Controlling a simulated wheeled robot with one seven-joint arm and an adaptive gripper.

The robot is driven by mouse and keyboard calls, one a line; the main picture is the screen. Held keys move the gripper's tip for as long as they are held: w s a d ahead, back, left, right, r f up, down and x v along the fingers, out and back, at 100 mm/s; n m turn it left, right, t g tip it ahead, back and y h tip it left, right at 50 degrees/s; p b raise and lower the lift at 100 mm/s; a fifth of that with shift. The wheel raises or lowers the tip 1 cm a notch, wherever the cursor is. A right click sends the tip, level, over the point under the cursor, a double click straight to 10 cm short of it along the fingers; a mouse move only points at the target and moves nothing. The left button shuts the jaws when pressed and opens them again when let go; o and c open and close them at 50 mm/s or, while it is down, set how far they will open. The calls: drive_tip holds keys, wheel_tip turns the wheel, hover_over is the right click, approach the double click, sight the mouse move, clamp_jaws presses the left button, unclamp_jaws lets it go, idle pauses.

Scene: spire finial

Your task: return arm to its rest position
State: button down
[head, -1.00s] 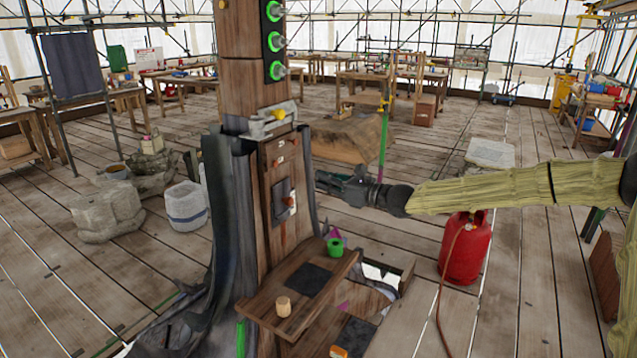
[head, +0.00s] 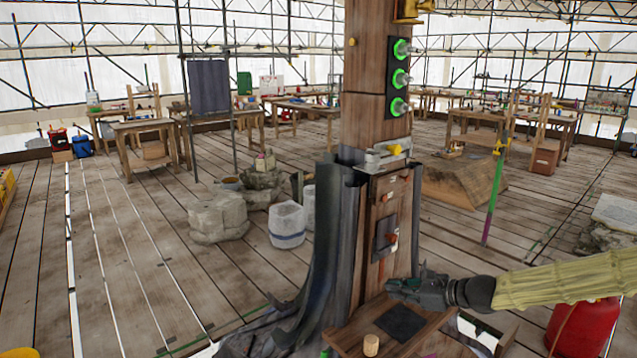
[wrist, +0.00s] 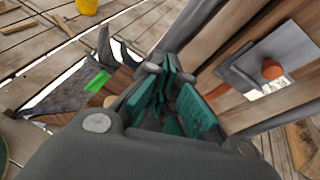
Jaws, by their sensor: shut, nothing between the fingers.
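My gripper (head: 400,288) is at the end of my arm, which reaches in from the right in the head view. It is near the lower front of the wooden post (head: 378,122), just above a small shelf (head: 350,337). In the wrist view the green finger pads of my gripper (wrist: 168,98) are close together with nothing between them. The post's panel, with a grey plate (wrist: 277,58) and an orange-red knob (wrist: 272,69), is to the right of the fingers there.
The shelf holds a dark mat (head: 401,324) and a small wooden cylinder (head: 371,345). A red gas cylinder (head: 583,328) stands below my arm at right. Stone blocks (head: 218,217) and a white container (head: 287,224) stand left of the post.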

drive_tip(key=s+a+f+n+g+h, duration=0.2)
drive_tip(key=s+f+n+g+h, duration=0.15)
drive_tip(key=s+f, duration=0.85)
drive_tip(key=s+a+f+n+g+h, duration=0.25)
drive_tip(key=s+f+n+g, duration=0.2)
drive_tip(key=s+f, duration=0.75)
drive_tip(key=s+d+f+n+h, duration=0.1)
drive_tip(key=s+d+f+n, duration=0.1)
drive_tip(key=s+n, duration=0.3)
drive_tip(key=s+d+f+n+h, duration=0.1)
drive_tip(key=s+f+n, duration=0.4)
drive_tip(key=s, duration=0.7)
drive_tip(key=s+d+f+n+h, duration=0.2)
drive_tip(key=s+n, duration=0.3)
drive_tip(key=s, duration=0.3)
drive_tip(key=shift+s+d+f, duration=0.2)
drive_tip(key=shift+d+f, duration=0.15)
drive_tip(key=shift+f, duration=0.3)
